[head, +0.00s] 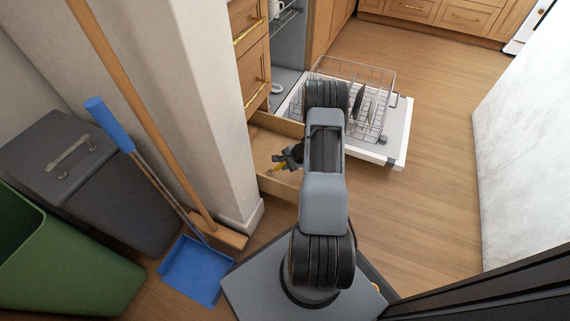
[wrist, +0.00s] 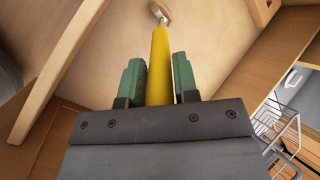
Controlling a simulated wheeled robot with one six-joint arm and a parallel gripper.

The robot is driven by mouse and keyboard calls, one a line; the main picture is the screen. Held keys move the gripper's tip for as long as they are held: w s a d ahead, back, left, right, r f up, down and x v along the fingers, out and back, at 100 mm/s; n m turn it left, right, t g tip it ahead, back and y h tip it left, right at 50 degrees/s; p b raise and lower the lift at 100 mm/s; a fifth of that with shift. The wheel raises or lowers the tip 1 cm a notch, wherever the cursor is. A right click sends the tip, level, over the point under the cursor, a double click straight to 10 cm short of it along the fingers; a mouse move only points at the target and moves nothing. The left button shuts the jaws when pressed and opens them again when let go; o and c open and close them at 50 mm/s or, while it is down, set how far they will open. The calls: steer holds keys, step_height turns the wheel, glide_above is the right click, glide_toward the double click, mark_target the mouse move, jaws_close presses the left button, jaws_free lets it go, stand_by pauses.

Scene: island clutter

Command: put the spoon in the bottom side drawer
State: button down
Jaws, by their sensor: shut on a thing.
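The spoon has a yellow handle (wrist: 160,68) and a metal end (wrist: 159,13) in the wrist view. My gripper (wrist: 159,82) has its two green fingers on either side of the handle and is shut on it. In the head view my gripper (head: 291,155) is partly hidden by my arm, with a bit of the yellow spoon (head: 280,167) showing. The bottom side drawer (head: 279,186) is pulled open, and the gripper and spoon are over its inside. The drawer's wooden wall (wrist: 62,70) also shows in the wrist view. I cannot tell whether the spoon touches the drawer floor.
An open dishwasher door with a wire rack (head: 352,90) and plates is right of the drawer. A wall pillar (head: 205,110) stands left, with a broom (head: 140,105), blue dustpan (head: 196,270), grey bin (head: 70,180) and green bin (head: 60,260). Floor at right is clear.

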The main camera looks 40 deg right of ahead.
steer(key=c, duration=0.9)
jaws_free()
